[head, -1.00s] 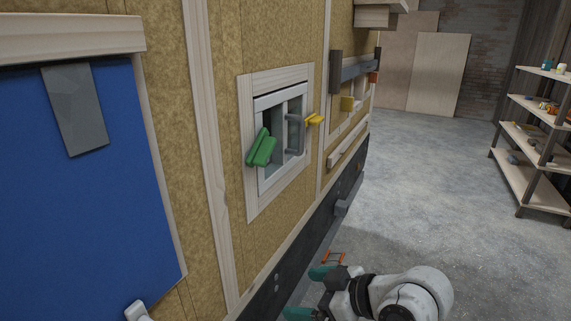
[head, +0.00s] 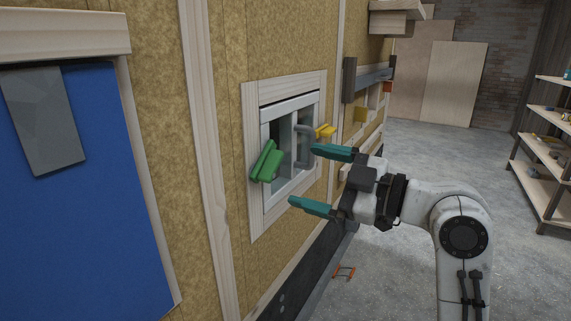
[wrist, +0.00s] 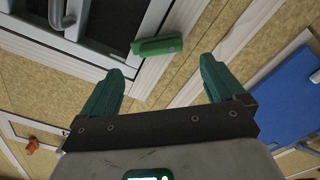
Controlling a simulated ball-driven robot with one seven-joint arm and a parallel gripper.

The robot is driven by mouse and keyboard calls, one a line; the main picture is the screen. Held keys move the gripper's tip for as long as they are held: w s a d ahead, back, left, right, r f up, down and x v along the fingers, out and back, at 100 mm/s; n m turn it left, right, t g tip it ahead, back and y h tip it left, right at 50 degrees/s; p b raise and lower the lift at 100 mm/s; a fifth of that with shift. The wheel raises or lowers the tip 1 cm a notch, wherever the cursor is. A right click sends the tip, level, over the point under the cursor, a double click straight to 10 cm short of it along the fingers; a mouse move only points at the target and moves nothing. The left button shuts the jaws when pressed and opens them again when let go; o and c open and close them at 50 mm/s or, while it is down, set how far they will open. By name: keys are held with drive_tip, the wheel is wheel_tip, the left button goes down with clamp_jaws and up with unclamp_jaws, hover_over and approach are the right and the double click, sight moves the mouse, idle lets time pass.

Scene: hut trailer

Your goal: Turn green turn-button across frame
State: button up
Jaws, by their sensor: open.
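The green turn-button (head: 267,162) sits on the left side of the small window's frame (head: 254,214), tilted a little from upright. In the wrist view the green turn-button (wrist: 157,45) shows beyond my fingertips, between them and apart from both. My gripper (head: 321,178) is open and empty, its teal fingers pointing left toward the window. It also shows in the wrist view (wrist: 165,70). The window has a grey handle (head: 304,146) in its middle and a yellow turn-button (head: 325,132) on its right side, partly close behind my upper finger in the head view.
A blue panel (head: 75,200) with a grey flap (head: 42,120) is at left. Farther along the wall are a grey bar (head: 375,77) and wooden trim. Shelves (head: 545,140) stand at the far right. An orange item (head: 344,272) lies on the open concrete floor.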

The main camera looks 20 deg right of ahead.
sight(277, 168)
drive_tip(key=p+x, duration=0.1)
drive_tip(key=x, duration=0.5)
drive_tip(key=shift+w+a, duration=0.1)
drive_tip(key=c, duration=1)
drive_tip(key=shift+c, duration=0.2)
drive_tip(key=shift+m, duration=0.3)
drive_tip(key=shift+w+f+m+p, duration=0.15)
drive_tip(key=shift+m+p, duration=0.25)
drive_tip(key=shift+m, duration=0.75)
drive_tip(key=shift+s+f+m+p, duration=0.15)
drive_tip(key=shift+m+p, duration=0.3)
drive_tip(key=shift+m, duration=0.75)
drive_tip(key=shift+w+f+m+p, duration=0.1)
drive_tip(key=shift+f+m+p, duration=0.25)
drive_tip(key=shift+m, duration=0.8)
